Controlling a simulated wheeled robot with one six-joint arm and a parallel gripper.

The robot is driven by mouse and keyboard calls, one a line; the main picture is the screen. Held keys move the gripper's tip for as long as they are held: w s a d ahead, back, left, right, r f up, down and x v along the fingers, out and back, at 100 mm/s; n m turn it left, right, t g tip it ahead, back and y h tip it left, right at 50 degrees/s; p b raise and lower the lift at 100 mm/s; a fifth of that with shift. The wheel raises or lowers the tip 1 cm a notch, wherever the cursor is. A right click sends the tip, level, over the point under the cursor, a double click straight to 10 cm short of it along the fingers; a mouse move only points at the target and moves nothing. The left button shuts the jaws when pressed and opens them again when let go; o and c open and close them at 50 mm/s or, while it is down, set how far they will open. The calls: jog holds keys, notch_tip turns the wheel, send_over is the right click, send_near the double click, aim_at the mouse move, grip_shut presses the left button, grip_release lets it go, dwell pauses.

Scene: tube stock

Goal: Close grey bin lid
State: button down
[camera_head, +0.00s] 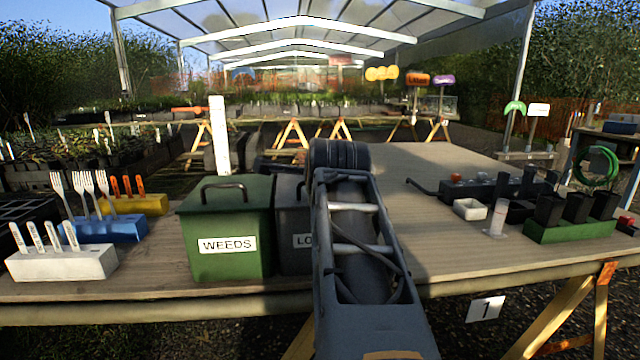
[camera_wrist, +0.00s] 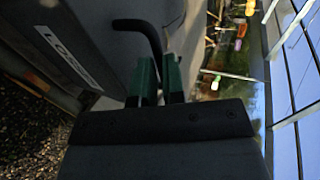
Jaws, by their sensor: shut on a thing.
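The grey bin (camera_head: 291,255) stands on the bench, right of the green bin. Its white label is partly covered by my arm, and its lid is largely hidden there. In the wrist view the grey bin (camera_wrist: 100,32) fills the upper left, its label turned sideways. A dark bent handle (camera_wrist: 150,32) on its lid reaches between the two green fingers of my gripper (camera_wrist: 160,62). The fingers are shut on this handle. In the head view my gripper is hidden behind my arm. I cannot tell the lid's exact angle.
The green bin (camera_head: 227,235) labelled WEEDS has its lid down, close beside the grey bin. Fork and label holders stand at the left. A green block (camera_head: 570,231) with black pots and a white tray (camera_head: 469,209) are at the right.

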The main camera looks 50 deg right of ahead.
jog(key=shift+f, duration=0.65)
jog(key=c, duration=1.3)
grip_release()
jog(key=shift+s, duration=0.1)
jog(key=shift+o, duration=0.5)
jog(key=shift+r, duration=0.1)
jog(key=shift+r, duration=0.1)
